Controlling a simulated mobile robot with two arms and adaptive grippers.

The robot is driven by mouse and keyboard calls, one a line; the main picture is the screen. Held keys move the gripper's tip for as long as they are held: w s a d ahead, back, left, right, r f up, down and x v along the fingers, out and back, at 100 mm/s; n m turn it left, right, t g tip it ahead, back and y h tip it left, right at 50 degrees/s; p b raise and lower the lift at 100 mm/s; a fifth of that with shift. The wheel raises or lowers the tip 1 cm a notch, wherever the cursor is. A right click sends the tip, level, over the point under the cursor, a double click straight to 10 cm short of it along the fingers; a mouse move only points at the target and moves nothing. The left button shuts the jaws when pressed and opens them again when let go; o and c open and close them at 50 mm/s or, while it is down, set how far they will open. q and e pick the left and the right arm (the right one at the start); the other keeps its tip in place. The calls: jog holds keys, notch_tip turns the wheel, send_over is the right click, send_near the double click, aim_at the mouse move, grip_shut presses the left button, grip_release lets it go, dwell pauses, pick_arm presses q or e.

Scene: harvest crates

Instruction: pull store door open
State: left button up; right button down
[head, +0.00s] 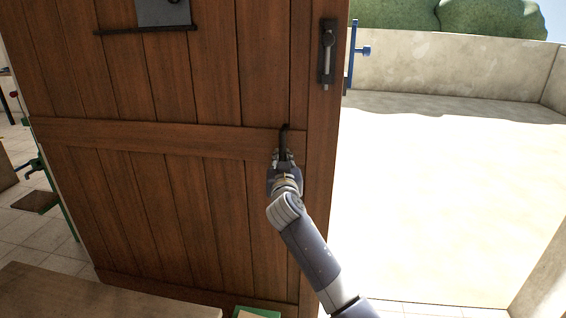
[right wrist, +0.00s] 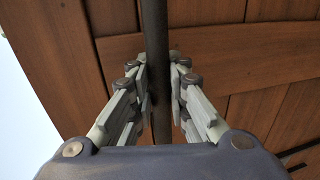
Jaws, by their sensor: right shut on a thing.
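The brown plank door (head: 175,170) fills the left and middle of the head view. It stands ajar, with bright outdoor ground showing to the right of its free edge. My right gripper (head: 283,158) is shut on the dark upright handle bar (head: 285,135) near that edge. In the right wrist view the handle (right wrist: 154,40) runs between the two fingers of the gripper (right wrist: 160,85), with the door planks (right wrist: 230,50) behind it. A dark latch plate (head: 327,50) sits higher on the door. My left gripper is not in view.
A wooden surface (head: 90,297) lies at lower left, and a green-edged box (head: 257,313) shows at the bottom. A green stand (head: 62,200) is at far left. A pale wall (head: 450,65) bounds the open, clear ground outside. A blue fitting (head: 353,55) shows beside the door edge.

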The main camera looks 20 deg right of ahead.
jog(key=c, duration=1.7)
grip_release()
jog(key=shift+d+f, duration=0.15)
jog(key=shift+f, duration=0.15)
jog(key=shift+o, duration=0.8)
jog(key=shift+s+d+r, duration=0.15)
jog(key=shift+s+r, duration=0.1)
jog(key=shift+s+a, duration=0.2)
jog(key=v, duration=1.1)
jog(key=shift+s, duration=0.25)
jog(key=shift+f, duration=0.1)
